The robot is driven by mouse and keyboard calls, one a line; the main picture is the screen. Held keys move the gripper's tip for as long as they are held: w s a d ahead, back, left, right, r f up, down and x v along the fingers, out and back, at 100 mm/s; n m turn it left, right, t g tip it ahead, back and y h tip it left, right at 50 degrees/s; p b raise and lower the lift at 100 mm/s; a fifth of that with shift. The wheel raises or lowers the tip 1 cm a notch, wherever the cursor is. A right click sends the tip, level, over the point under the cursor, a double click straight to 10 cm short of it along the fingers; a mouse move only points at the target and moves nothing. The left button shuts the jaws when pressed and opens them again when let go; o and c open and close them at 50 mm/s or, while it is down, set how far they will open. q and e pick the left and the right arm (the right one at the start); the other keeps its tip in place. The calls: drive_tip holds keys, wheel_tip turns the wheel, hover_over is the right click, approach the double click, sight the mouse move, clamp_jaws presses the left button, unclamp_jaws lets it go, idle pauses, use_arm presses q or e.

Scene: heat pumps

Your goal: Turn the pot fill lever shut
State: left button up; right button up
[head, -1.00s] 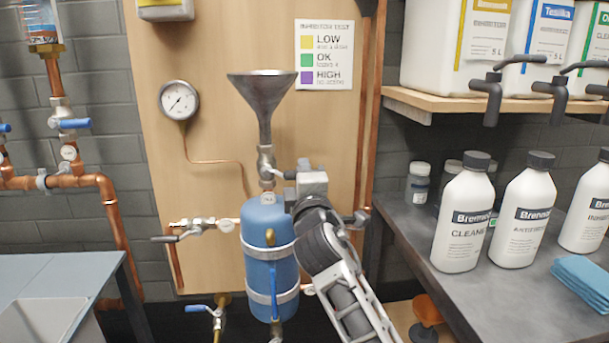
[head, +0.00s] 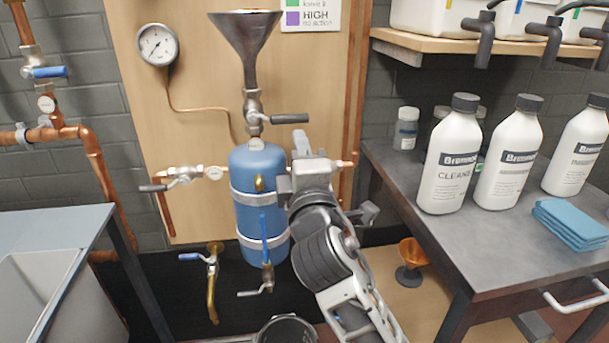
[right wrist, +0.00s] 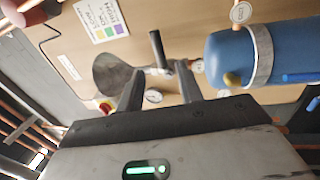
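The pot is a blue upright cylinder (head: 258,185) with silver bands on the wooden board; it also shows in the right wrist view (right wrist: 233,58). A metal funnel (head: 246,45) stands over it on a short valve. The fill lever (head: 289,118), a dark handle on this valve, sticks out to the right, across the upright pipe. My right gripper (head: 301,142) is just below the lever in the head view and hides part of the pot's right side. In the right wrist view its fingers (right wrist: 158,78) are apart and empty, with the lever (right wrist: 156,48) beyond the gap. My left gripper is out of view.
Side valves (head: 180,175) and lower valves (head: 255,290) have their own levers close to the pot. A gauge (head: 158,45) hangs at upper left. A bench (head: 480,245) with white bottles (head: 452,165) stands right, a grey table (head: 50,235) left.

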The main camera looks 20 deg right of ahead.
drive_tip(key=v, duration=0.5)
drive_tip(key=shift+f, duration=0.1)
drive_tip(key=s+a+f+m+g+y+p, duration=0.2)
drive_tip(key=s+f+m+g+y+p, duration=0.15)
drive_tip(key=f, duration=0.75)
use_arm(q)
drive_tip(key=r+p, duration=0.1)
drive_tip(key=p, duration=0.1)
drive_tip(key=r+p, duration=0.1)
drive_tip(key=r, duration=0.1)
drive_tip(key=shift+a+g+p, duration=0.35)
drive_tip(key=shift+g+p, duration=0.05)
use_arm(e)
drive_tip(key=s+a+f+m+g+y, duration=0.2)
drive_tip(key=s+f+m+g+y, duration=0.2)
drive_tip(key=s+f+m, duration=0.5)
drive_tip(key=s+f+g, duration=0.1)
drive_tip(key=s+f, duration=0.3)
drive_tip(key=shift+s+a+m+y, duration=0.25)
drive_tip(key=shift+s+m+y, duration=0.05)
drive_tip(key=shift+m+y, duration=0.05)
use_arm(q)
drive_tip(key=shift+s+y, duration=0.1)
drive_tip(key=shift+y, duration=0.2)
